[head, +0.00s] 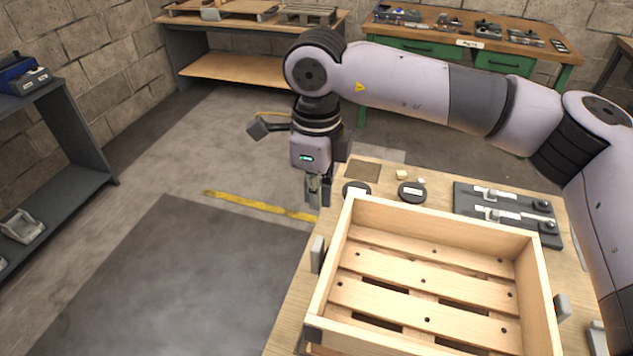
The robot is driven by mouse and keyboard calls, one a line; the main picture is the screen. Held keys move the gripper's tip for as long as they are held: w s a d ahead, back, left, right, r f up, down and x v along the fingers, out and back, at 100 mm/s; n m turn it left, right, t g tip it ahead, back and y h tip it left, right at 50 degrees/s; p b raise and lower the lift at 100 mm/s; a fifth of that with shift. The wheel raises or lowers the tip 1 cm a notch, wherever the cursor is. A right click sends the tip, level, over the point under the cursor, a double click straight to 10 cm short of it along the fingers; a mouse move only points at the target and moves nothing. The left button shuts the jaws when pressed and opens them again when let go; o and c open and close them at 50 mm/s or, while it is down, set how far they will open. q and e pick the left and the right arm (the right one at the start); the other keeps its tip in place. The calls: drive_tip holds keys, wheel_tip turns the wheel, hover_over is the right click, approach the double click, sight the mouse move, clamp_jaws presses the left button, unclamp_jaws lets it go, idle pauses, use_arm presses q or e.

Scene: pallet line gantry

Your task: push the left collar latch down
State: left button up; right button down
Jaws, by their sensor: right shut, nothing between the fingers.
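A pale wooden pallet collar (440,215) sits around a slatted wooden pallet (425,298) on the workbench. The left collar latch (317,254) is a small grey plate at the outer side of the collar's left wall. It appears to stand upright. My right gripper (317,198) points down beyond the collar's far left corner, above and behind the left latch in the picture. It is shut and empty, and appears apart from the latch. A second grey latch (562,307) is at the collar's right side. My left gripper is not in view.
Two dark round pieces, one of them a disc (411,191), and a dark tool board (508,212) lie behind the collar on the workbench (385,176). My right arm spans above them. Open floor with a dark mat (180,280) lies to the left.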

sight(317, 241)
wheel_tip(317, 241, down, 9)
drive_tip(key=p, duration=0.3)
drive_tip(key=shift+r, duration=0.15)
drive_tip(key=shift+f, duration=0.4)
drive_tip(key=shift+f, duration=0.1)
wheel_tip(317, 241, down, 4)
drive_tip(key=b, duration=0.4)
drive_tip(key=shift+b, duration=0.3)
drive_tip(key=shift+s, duration=0.15)
